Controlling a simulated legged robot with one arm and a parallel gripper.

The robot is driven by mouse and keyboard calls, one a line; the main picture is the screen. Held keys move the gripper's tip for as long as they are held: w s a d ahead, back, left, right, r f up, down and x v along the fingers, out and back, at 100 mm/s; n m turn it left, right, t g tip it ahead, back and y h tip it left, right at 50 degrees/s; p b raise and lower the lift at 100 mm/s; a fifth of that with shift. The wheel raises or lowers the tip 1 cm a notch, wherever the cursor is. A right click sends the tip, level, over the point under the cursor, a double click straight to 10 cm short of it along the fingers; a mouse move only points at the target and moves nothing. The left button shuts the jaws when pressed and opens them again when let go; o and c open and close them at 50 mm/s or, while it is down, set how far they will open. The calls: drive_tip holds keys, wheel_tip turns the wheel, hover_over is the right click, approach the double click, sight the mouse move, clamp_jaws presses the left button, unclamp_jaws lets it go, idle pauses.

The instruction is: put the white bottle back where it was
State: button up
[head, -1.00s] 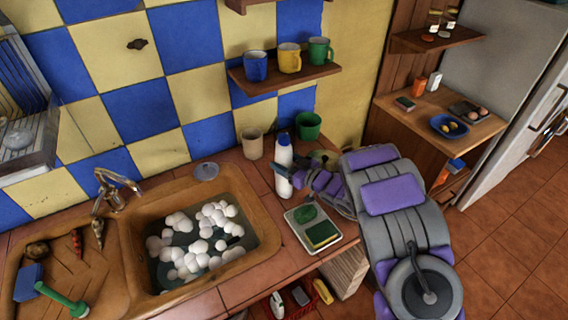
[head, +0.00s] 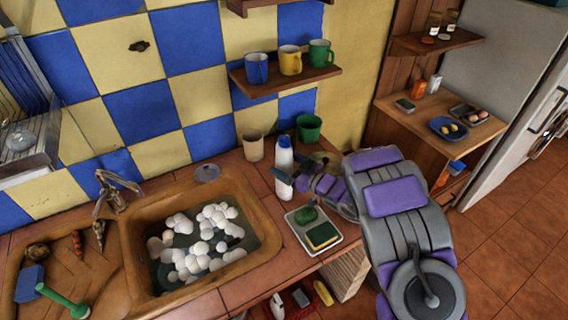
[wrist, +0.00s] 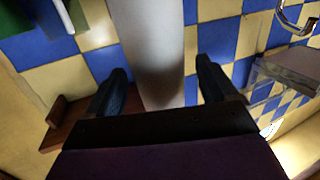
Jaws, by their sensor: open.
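My gripper (head: 290,175) is at the bottle's side, reaching in from the right. In the wrist view the white bottle (wrist: 150,50) runs between my two open fingers (wrist: 163,88). A gap shows between the bottle and the right finger; the left finger is closer to it. The bottle's lower part is partly hidden by my gripper in the head view.
A beige cup (head: 253,146) and a green pot (head: 309,127) stand behind the bottle. A tray (head: 297,240) with sponges lies in front. The sink (head: 133,255) with foam is to the left. A shelf (head: 290,80) with mugs hangs above.

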drive_tip(key=f+p+v, duration=0.1)
drive_tip(key=p+v, duration=0.1)
drive_tip(key=v, duration=0.9)
drive_tip(key=w+d+r+m+t+h, duration=0.1)
drive_tip(key=w+d+r+h, duration=0.2)
drive_tip(key=d+h, duration=0.25)
drive_tip(key=w+d+r+m+t+h, duration=0.1)
drive_tip(key=w+d+r+m+h, duration=0.1)
drive_tip(key=d+r+h, duration=0.4)
drive_tip(key=s+d+r+m+g+h, duration=0.3)
drive_tip(key=s+d+r+m+h, duration=0.15)
drive_tip(key=s+d, duration=0.45)
drive_tip(key=s+a+m+g, duration=0.1)
drive_tip(key=s+a+g, duration=0.2)
drive_tip(key=s, duration=1)
drive_tip(key=s+a+r+m+g+y, duration=0.1)
drive_tip(key=s+a+g, duration=0.3)
drive_tip(key=s, duration=0.8)
drive_tip(key=s+a+m+g+y, duration=0.1)
drive_tip(key=s+a+g, duration=0.3)
drive_tip(key=s, duration=0.9)
drive_tip(key=shift+s+r, duration=0.3)
drive_tip(key=shift+r, duration=0.1)
